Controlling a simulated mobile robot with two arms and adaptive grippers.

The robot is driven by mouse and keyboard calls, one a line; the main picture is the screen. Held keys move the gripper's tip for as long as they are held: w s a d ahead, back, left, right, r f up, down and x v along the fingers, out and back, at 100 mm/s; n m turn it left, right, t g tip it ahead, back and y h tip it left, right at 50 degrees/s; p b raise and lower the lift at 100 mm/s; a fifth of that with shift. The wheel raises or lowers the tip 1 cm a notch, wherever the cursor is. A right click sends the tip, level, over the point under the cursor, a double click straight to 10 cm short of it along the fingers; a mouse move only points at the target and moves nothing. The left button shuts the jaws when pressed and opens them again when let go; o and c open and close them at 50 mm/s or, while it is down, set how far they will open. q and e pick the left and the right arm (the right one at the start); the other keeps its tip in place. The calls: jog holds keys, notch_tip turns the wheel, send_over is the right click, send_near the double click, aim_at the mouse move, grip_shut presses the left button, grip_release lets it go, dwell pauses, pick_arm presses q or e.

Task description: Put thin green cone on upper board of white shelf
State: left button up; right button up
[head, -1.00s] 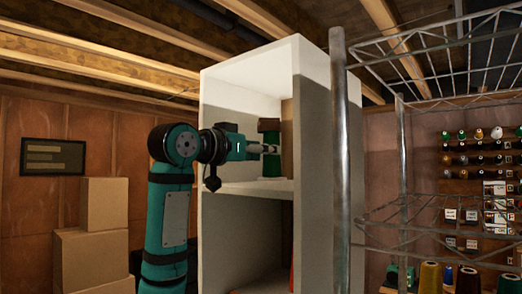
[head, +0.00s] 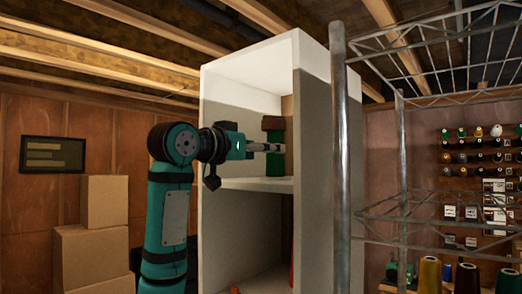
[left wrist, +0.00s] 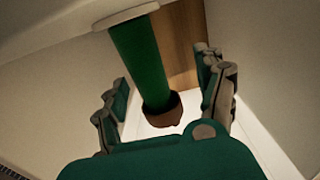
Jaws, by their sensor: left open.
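The thin green cone (head: 274,166) stands upright on, or just above, the upper board (head: 245,185) of the white shelf (head: 312,180); I cannot tell whether it touches. It has a brown top end. My left gripper (head: 274,148) reaches into the upper compartment at the cone's mid-height, and its fingers hide part of the cone. In the left wrist view, the green cone (left wrist: 138,60) lies between the two open fingers (left wrist: 165,100), with gaps at both sides. A pale disc shows at one end of it and the brown end at the other. My right gripper is out of view.
The shelf's side walls and top enclose the left gripper. A metal post (head: 340,170) and wire rack (head: 440,205) stand close on the right. Cardboard boxes (head: 88,245) are stacked at left. Several thread cones (head: 468,276) sit at lower right.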

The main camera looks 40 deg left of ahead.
pick_arm(q)
jog(key=s+a, duration=0.1)
jog(key=s, duration=1.1)
